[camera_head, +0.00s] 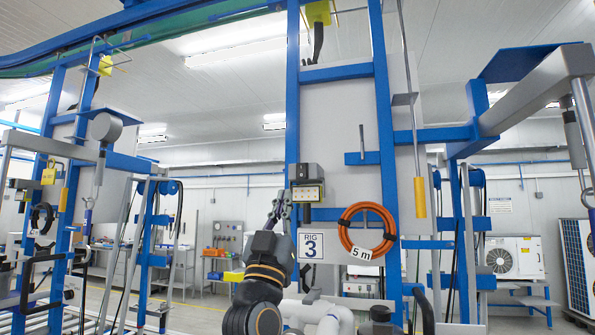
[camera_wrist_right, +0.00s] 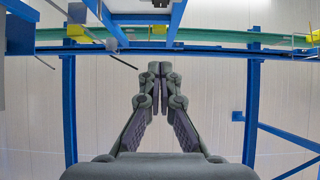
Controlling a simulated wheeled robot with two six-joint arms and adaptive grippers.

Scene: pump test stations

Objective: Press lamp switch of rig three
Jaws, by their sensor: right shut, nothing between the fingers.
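Rig three is a blue frame with a grey back panel and a white sign reading "RIG 3" (camera_head: 311,246). My right gripper (camera_head: 281,197) points upward just left of this box, with no contact that I can make out. In the right wrist view its fingers (camera_wrist_right: 160,68) are together and empty, against the ceiling and blue beams. My left gripper is not in view.
An orange hose coil (camera_head: 367,229) marked "5 m" hangs right of the sign. A yellow-ended handle (camera_head: 420,197) hangs further right. A blue crossbar (camera_head: 337,73) spans above. Another blue rig frame (camera_head: 66,215) stands at left. White pipes (camera_head: 318,313) lie low in front.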

